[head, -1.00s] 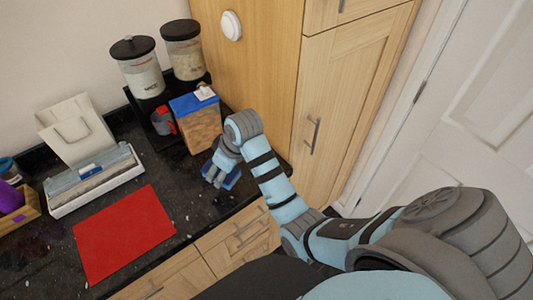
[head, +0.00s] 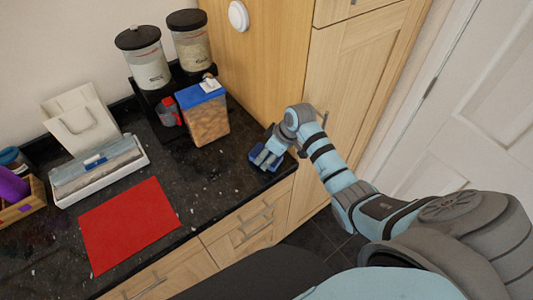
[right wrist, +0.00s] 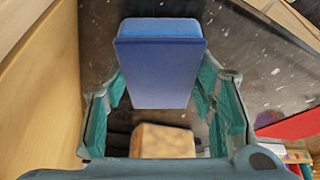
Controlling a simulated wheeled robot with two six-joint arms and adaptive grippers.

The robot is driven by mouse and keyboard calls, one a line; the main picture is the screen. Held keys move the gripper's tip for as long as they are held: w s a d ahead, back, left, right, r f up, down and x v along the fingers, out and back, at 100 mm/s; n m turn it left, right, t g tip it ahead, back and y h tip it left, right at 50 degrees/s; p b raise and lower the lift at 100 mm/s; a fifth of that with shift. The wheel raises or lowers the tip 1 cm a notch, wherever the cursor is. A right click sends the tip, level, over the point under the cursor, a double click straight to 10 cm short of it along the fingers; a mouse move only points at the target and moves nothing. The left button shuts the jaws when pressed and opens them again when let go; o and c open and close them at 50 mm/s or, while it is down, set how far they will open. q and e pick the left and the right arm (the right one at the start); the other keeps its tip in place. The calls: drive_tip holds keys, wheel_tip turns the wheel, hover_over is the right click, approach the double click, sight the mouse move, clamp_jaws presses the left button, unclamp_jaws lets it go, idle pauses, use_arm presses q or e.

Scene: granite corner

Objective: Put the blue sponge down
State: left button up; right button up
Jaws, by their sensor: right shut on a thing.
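The blue sponge (head: 254,155) is at the right end of the dark counter, close to the wooden cabinet. My right gripper (head: 266,158) is over it, with its fingers pointing down, and is shut on it. In the right wrist view the sponge (right wrist: 158,70) is a blue block between the two teal fingers of the right gripper (right wrist: 160,98). I cannot tell whether the sponge's underside touches the counter. My left gripper is not in view.
A blue-lidded container (head: 208,122) stands left of the sponge, with a grey and red cup (head: 168,112) beyond it. A tall wooden cabinet (head: 262,70) rises at the right. A red mat (head: 130,225) lies farther left. The counter (head: 215,180) in front of the container is clear.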

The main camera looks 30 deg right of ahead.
drive_tip(key=shift+f, duration=0.1)
drive_tip(key=o, duration=1.2)
drive_tip(key=shift+r, duration=0.3)
drive_tip(key=v, duration=0.7)
drive_tip(key=shift+s+d+r, duration=0.1)
drive_tip(key=shift+s, duration=0.05)
